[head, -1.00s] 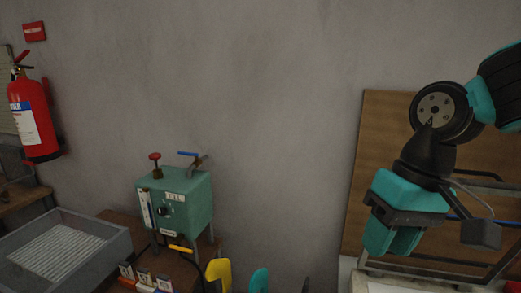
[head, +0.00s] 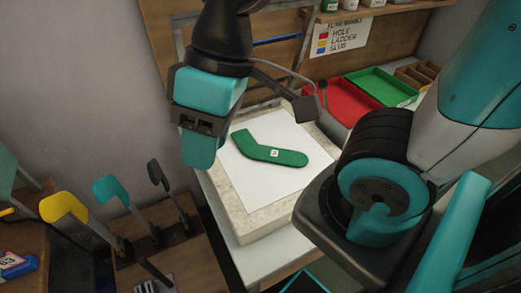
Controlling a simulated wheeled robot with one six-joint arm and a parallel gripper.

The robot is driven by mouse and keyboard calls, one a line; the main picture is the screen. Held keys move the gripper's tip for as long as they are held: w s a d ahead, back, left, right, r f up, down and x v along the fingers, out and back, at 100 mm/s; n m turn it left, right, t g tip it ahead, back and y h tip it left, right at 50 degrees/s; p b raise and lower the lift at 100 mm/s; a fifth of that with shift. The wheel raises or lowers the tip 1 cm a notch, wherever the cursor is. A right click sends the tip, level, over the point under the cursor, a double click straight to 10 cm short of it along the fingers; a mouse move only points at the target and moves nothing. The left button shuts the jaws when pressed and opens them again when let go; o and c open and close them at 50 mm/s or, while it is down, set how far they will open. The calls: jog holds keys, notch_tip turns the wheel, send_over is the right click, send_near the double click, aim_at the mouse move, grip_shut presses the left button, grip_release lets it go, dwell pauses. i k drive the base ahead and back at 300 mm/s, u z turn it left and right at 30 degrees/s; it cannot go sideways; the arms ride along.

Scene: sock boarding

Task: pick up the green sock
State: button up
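The green sock (head: 272,150) lies flat on a white sheet (head: 262,187) on a pale padded block, with a small white tag on it. It is bent like an L, its short end toward the upper left. My gripper (head: 198,150), with teal fingers, hangs to the left of the sock, apart from it in the picture. The fingers are seen nearly side-on and overlap, so the gap between them is hidden. Nothing is seen held in them.
A red tray (head: 355,98) and a green tray (head: 382,86) stand behind the block, right. Upright foot-shaped boards, yellow (head: 64,207), teal (head: 111,189) and dark (head: 156,172), stand on a wooden stand at left. A wooden panel and shelf rise behind.

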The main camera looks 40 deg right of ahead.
aim_at(246, 142)
jog(key=k, duration=1)
jog(key=z, duration=1.4)
jog(key=i, duration=1.2)
jog(key=u, duration=1.45)
